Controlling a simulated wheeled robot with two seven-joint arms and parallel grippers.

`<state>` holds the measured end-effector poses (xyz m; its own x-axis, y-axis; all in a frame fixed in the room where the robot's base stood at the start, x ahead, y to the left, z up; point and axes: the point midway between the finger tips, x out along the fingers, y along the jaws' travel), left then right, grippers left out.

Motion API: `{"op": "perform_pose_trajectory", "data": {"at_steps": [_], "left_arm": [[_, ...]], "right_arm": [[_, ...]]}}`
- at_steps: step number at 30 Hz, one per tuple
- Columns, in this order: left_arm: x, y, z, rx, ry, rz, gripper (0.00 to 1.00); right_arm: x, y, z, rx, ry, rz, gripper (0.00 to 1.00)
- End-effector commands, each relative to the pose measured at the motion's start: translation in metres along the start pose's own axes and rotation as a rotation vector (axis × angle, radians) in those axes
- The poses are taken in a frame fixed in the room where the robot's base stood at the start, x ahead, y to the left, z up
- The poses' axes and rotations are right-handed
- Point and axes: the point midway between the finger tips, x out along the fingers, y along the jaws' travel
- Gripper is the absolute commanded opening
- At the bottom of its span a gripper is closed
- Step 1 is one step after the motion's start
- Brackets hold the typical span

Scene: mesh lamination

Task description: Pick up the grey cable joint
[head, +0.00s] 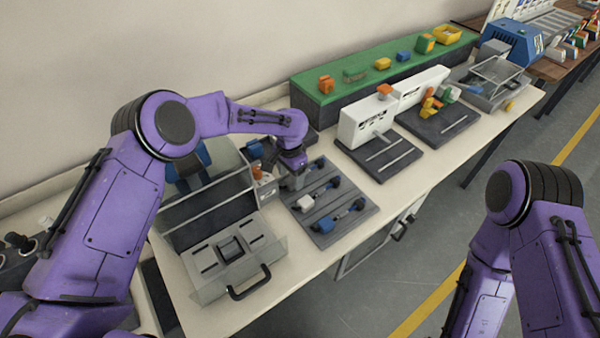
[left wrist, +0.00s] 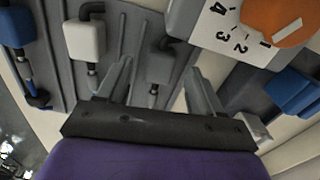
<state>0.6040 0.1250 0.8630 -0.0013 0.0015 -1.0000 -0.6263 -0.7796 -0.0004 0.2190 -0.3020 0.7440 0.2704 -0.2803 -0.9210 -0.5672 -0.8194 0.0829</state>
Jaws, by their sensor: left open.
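The grey cable joint (left wrist: 159,67) lies in a slot of the dark grooved tray (head: 326,235), with black cable ends. In the left wrist view it sits between the two fingers of my left gripper (left wrist: 162,88), which is open around or just above it; contact cannot be told. In the head view my left gripper (head: 296,178) is over the tray's far end and mostly hides the grey joint. A white cable joint (left wrist: 84,40) and a blue cable joint (left wrist: 14,27) lie alongside it in the tray. My right gripper is out of view.
A white dial box with an orange knob (left wrist: 274,20) stands close beside the grey joint. A grey case with a clear lid (head: 228,255) is left of the tray. White fixtures (head: 368,122) stand to the right, with a green-topped platform (head: 352,75) behind.

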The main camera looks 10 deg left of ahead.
Motion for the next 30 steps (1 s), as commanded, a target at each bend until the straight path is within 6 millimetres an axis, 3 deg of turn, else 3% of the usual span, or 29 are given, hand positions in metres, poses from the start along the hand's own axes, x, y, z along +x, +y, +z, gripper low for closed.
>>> {"op": "perform_pose_trajectory", "data": {"at_steps": [4,10,11,16,18,26,30], "left_arm": [[0.015,0.001,-0.001,0.001,0.002,0.0,0.66],[0.017,0.001,-0.001,0.002,0.003,-0.001,0.66],[0.017,0.001,-0.001,0.002,0.003,-0.001,0.59],[0.017,0.001,-0.001,0.002,0.003,-0.001,0.04],[0.016,0.001,-0.001,0.002,0.003,-0.001,0.0],[0.014,0.001,-0.001,0.001,0.004,-0.001,0.0],[-0.001,0.0,-0.002,0.002,0.004,-0.003,0.0]], "right_arm": [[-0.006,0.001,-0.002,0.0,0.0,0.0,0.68],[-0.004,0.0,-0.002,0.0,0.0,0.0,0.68],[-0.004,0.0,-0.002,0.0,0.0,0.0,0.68],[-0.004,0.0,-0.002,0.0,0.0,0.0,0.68],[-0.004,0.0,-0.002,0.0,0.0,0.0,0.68],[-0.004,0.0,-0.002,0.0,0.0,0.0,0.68],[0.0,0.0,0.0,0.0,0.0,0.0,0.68]]}}
